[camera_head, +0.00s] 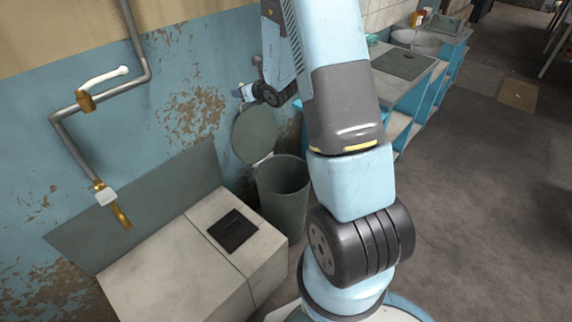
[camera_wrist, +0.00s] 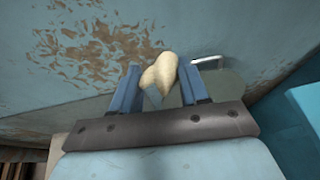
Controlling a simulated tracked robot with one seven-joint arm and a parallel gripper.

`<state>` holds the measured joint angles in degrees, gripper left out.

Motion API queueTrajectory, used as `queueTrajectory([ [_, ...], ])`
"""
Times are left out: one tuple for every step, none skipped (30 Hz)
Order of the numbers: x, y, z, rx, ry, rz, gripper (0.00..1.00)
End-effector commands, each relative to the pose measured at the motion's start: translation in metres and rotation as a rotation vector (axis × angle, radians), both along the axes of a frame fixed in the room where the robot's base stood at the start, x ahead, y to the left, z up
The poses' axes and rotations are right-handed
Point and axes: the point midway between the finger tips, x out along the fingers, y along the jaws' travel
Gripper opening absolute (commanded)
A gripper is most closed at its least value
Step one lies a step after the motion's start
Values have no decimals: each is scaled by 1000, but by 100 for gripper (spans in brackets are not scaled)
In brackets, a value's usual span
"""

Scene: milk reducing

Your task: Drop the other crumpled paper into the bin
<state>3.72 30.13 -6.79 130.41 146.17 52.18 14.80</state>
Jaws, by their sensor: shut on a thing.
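A pale yellow crumpled paper (camera_wrist: 166,68) is held between the two blue fingers of my gripper (camera_wrist: 158,76) in the wrist view. My gripper (camera_head: 243,92) is small in the head view, close to the blue wall and above the raised bin lid. The paper is too small there to make out clearly. The green-grey bin (camera_head: 283,203) stands on the floor below my gripper, with its mouth open. Its round lid (camera_head: 255,135) is tilted up against the wall. The inside bottom of the bin is hidden.
A pale counter block (camera_head: 190,262) with a dark square plate (camera_head: 233,229) stands left of the bin. Pipes (camera_head: 75,140) run along the wall at the left. A blue-shelved counter with a sink (camera_head: 418,40) is at the back right.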

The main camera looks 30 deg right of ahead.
Motion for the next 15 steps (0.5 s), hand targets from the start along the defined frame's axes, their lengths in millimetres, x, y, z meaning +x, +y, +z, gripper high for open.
queueTrajectory([
  [2,-7,-11,1,5,1,17],
  [3,-10,-17,1,4,5,17],
  [4,-15,-28,1,6,7,17],
  [5,-19,-36,2,6,13,17],
  [6,-24,-44,2,7,17,17],
  [8,-30,-56,3,6,23,17],
  [8,-34,-65,3,6,29,17],
  [9,-38,-74,3,7,35,17],
  [9,-44,-86,3,5,40,17],
  [9,-48,-95,3,6,46,17],
  [9,-52,-104,3,6,50,17],
  [9,-58,-116,4,6,56,17],
  [8,-62,-126,4,5,62,17],
  [8,-66,-135,4,6,66,17],
  [6,-72,-147,4,6,71,17],
])
